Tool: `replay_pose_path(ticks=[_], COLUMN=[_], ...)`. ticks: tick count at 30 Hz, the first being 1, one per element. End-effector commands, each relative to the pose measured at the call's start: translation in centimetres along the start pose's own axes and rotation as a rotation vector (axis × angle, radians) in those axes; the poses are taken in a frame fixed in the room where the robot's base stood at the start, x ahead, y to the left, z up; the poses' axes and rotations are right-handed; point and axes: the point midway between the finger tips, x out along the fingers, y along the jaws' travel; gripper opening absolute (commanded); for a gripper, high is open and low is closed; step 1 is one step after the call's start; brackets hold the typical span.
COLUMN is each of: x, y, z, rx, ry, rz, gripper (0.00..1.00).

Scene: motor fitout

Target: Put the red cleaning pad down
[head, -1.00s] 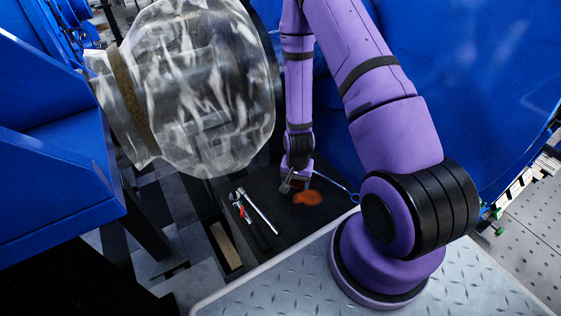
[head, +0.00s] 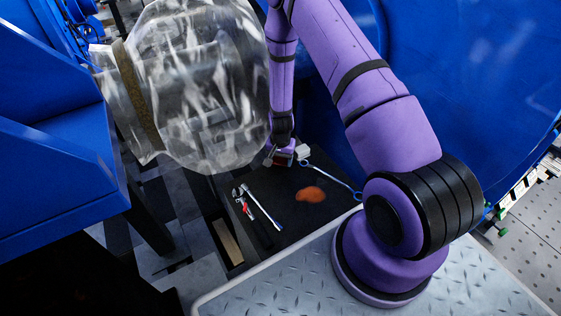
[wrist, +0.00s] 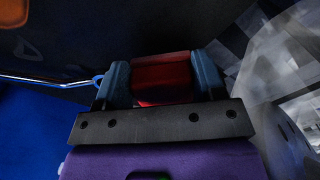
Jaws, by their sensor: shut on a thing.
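My gripper (head: 279,156) is over the far left end of the dark tool surface in the head view. In the wrist view my gripper (wrist: 163,76) is shut on the red cleaning pad (wrist: 162,82), a dark red block between its two blue-grey fingers. In the head view only a small reddish part of the pad (head: 284,162) shows under the gripper. I cannot tell whether the pad touches the surface below.
The dark tool surface (head: 285,215) carries an orange-brown patch (head: 311,194), a blue-ended wrench (head: 333,175), a silver ratchet (head: 262,208) and red-handled pliers (head: 243,206). A white block (head: 302,152) sits beside my gripper. A large clear-wrapped cylinder (head: 200,90) hangs close at the left.

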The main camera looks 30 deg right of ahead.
Motion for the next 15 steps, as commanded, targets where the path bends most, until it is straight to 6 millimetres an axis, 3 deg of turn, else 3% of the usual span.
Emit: replay_pose_path(ticks=[3,14,15], x=[1.16,1.49,1.44], y=[-0.04,-0.02,-0.03], z=[-0.01,-0.01,-0.01], rx=[0.000,0.000,0.000], ry=[0.000,0.001,0.001], rz=[-0.001,-0.001,-0.001], gripper=[0.41,0.41,0.72])
